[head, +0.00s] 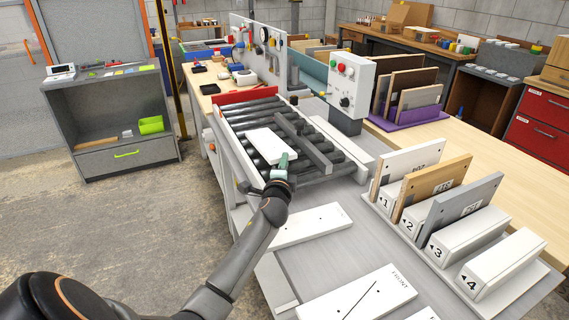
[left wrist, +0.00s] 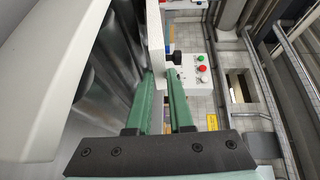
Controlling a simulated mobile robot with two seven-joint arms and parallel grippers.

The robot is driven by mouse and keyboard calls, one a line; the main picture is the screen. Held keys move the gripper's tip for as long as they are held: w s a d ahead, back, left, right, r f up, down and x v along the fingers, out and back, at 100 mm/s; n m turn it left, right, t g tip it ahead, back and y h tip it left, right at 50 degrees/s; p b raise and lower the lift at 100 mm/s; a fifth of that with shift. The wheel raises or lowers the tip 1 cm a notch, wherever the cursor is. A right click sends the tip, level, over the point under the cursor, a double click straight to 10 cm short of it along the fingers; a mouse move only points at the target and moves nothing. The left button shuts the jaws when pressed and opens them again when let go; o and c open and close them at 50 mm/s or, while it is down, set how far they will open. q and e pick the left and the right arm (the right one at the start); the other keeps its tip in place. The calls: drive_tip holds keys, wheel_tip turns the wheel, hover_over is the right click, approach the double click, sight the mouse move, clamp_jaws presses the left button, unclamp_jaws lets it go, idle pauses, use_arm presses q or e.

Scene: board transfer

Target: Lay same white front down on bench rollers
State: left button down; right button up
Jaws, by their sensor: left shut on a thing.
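My left gripper (head: 285,163) has green fingers and is over the near end of the bench rollers (head: 255,113). It is shut on one end of a small white front (head: 268,142). The front lies roughly flat over the dark rollers; I cannot tell whether it rests on them or is just above. In the left wrist view the green fingertips (left wrist: 160,82) close on the white front (left wrist: 155,40), seen nearly edge-on. My right gripper is not in view.
A dark grey bar (head: 303,143) crosses the rollers just right of the front. A control box (head: 350,85) stands behind. A numbered rack (head: 440,243) holds white, wooden and grey boards; slot 4 is empty. White panels (head: 310,227) lie on the near grey bench.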

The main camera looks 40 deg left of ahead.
use_arm(q)
drive_tip(key=shift+f, duration=0.2)
drive_tip(key=c, duration=0.7)
unclamp_jaws()
drive_tip(key=shift+c, duration=0.2)
drive_tip(key=shift+o, duration=0.3)
drive_tip(key=shift+f, duration=0.15)
